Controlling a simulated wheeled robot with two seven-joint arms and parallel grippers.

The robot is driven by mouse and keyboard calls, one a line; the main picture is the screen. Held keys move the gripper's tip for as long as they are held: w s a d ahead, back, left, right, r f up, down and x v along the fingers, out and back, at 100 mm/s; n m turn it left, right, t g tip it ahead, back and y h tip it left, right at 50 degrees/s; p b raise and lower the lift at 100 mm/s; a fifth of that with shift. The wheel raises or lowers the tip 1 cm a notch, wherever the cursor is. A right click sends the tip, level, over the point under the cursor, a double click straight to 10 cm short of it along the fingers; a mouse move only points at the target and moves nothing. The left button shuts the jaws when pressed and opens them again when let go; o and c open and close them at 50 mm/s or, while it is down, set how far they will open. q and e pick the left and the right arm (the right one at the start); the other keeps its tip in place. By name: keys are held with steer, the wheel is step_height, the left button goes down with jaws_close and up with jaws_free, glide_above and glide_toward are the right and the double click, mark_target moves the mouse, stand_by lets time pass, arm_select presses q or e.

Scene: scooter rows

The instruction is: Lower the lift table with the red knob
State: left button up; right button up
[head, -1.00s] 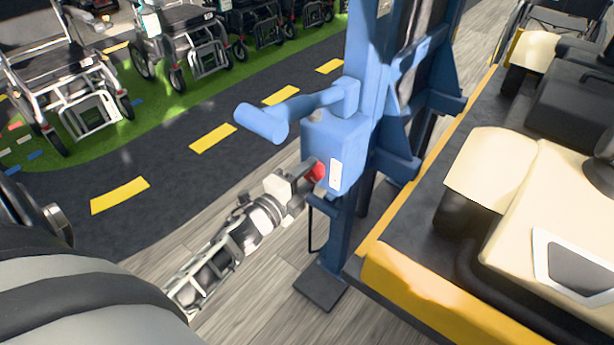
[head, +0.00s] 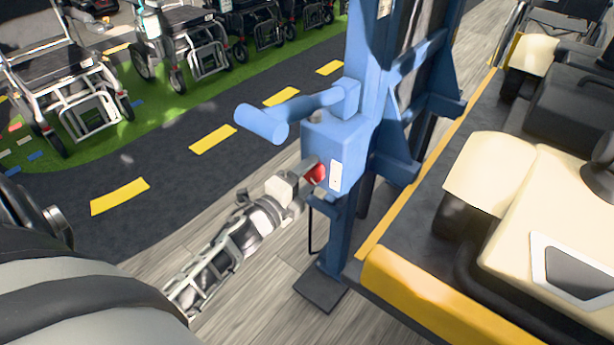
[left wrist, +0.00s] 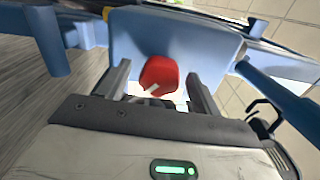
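The red knob (head: 316,174) sits on the blue control box (head: 335,138) of the blue lift post. In the left wrist view, the red knob (left wrist: 159,75) is between the two fingers of my left gripper (left wrist: 160,88), with a visible gap on each side. My left gripper (head: 303,182) is open around the knob, close to the box face. The lift table (head: 400,290) has a dark deck with a yellow edge and carries a cream and black scooter (head: 545,200). My right gripper is not in view.
A blue crank-like handle (head: 262,122) sticks out left of the box, above my left gripper. A thin black loop (head: 311,232) hangs below the box. Several wheelchairs (head: 75,85) stand on green flooring at the back left. The wooden floor (head: 240,285) near my arm is clear.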

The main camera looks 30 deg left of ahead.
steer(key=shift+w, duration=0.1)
arm_select(q)
steer(key=shift+s, duration=0.35)
steer(key=s+a, duration=0.1)
steer(key=s, duration=1.4)
steer(key=shift+a, duration=0.15)
steer(key=shift+s, duration=0.1)
steer(key=s+d+r+n+g+h+p, duration=0.1)
steer(key=d+n+g+p, duration=0.2)
steer(key=d+n, duration=0.5)
steer(key=s+d+r+n+g+h+p, duration=0.1)
steer(key=d+n+g+p, duration=0.3)
steer(key=d+n, duration=0.5)
steer(key=shift+d+r+n+p, duration=0.3)
steer(key=shift+r+p, duration=0.2)
steer(key=shift+p, duration=0.55)
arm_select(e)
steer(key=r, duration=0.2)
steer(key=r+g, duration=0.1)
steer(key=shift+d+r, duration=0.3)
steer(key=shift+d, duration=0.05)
